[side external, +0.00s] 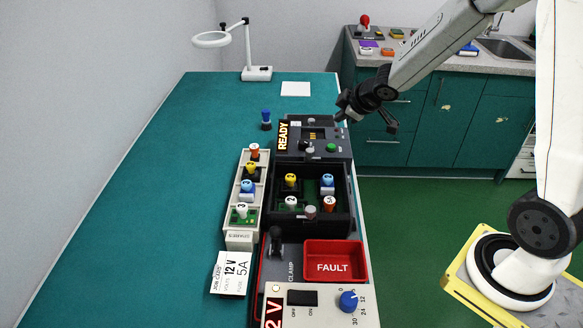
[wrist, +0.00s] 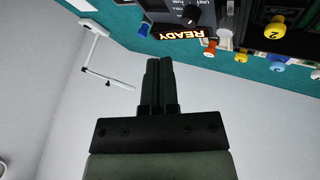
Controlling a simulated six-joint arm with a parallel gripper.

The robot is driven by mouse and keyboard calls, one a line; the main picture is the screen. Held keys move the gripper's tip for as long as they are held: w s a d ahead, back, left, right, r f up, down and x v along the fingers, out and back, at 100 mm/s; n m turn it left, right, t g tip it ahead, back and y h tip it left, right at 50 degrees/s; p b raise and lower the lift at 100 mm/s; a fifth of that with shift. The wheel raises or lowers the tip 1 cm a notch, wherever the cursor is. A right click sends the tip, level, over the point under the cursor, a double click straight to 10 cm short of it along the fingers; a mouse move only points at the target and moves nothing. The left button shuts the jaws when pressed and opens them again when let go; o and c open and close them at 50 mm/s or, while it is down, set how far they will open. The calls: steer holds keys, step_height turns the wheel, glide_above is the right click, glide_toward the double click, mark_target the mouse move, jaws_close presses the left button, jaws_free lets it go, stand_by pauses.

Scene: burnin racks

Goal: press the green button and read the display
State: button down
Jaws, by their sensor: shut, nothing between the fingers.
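The green button (side external: 331,147) is on the top panel of a dark tester unit (side external: 342,137) at the far right of the bench. The display (side external: 282,136) on its left edge is lit and reads READY; it also shows in the wrist view (wrist: 177,33). My gripper (wrist: 159,62) is shut and empty, its two dark fingers side by side. In the side external view its dark end is up and right of the tester, apart from the button. The button cannot be made out in the wrist view.
A black rack (side external: 347,200) with numbered colored modules stands in front of the tester. A pale strip (side external: 240,238) holds more modules. Nearer are a red FAULT tray (side external: 334,262) and a blue knob (side external: 348,301). A magnifier lamp (side external: 257,73) stands behind. The teal bench's left is clear.

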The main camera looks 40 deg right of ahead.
mark_target(334, 147)
steer(key=shift+w+d+r+n+t+y, duration=0.1)
steer(key=shift+w+d+n+t+y, duration=0.1)
steer(key=shift+w+d+n, duration=0.45)
steer(key=shift+w+d+r+n+t+y, duration=0.1)
steer(key=shift+w+d+n+t+y, duration=0.1)
steer(key=shift+w+d+n, duration=0.4)
steer(key=shift+w+a+f+m, duration=0.15)
steer(key=shift+a+m, duration=0.1)
steer(key=shift+f, duration=4.25)
steer(key=shift+f, duration=0.15)
steer(key=shift+f, duration=0.3)
steer(key=shift+f, duration=0.45)
steer(key=shift+r, duration=0.9)
steer(key=shift+r, duration=0.1)
